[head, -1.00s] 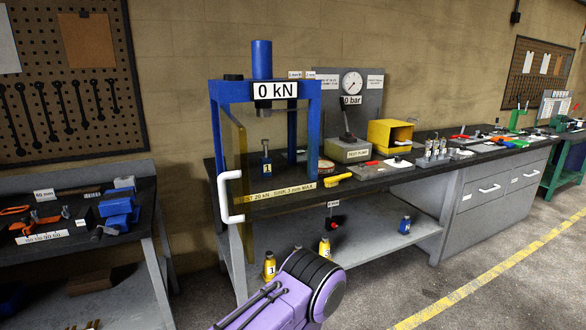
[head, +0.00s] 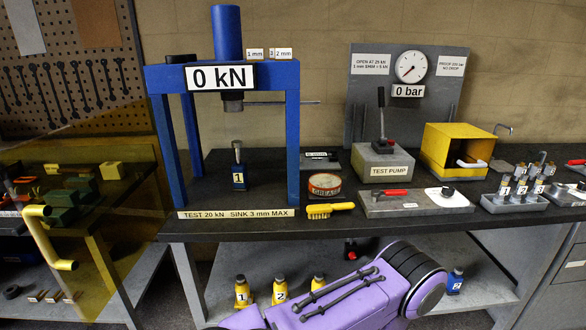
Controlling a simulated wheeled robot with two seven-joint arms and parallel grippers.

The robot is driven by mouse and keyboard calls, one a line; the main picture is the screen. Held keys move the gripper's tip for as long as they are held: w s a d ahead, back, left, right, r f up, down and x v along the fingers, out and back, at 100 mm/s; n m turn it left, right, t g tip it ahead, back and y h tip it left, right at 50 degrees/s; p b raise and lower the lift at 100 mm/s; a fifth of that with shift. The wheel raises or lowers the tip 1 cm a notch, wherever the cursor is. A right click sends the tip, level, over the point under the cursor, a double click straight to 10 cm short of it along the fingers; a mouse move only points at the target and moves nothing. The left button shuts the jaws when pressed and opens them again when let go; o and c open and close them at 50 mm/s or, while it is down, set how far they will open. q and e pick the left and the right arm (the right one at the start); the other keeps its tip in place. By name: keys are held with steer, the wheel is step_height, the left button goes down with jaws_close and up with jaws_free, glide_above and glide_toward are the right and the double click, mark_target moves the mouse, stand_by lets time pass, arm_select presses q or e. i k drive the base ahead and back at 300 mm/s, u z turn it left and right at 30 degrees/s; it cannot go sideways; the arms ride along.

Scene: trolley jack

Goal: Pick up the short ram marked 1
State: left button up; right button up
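A rack (head: 515,204) at the right of the bench holds several small silver upright cylinders; front ones carry labels 1, 2 and 3. The cylinder labelled 1 (head: 504,190) stands at the left of the front labels. Which cylinders are short is hard to tell. A blue jack marked 1 (head: 238,178) stands upright under the blue press (head: 229,78). A yellow jack marked 1 (head: 242,294) stands on the lower shelf beside ones marked 2 and 3. Neither of my grippers shows; a purple arm link of mine crosses the bottom middle.
The amber see-through guard (head: 105,255) with its handle hangs open left of the press. A yellow brush (head: 330,210), grease tin (head: 325,185), test pump (head: 385,162), grey plate (head: 400,203) and yellow box (head: 455,150) crowd the bench (head: 400,228). A blue jack marked 2 (head: 455,281) is on the shelf.

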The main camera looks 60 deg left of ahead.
mark_target(241, 182)
steer(key=i, duration=1.2)
steer(key=u, duration=2.1)
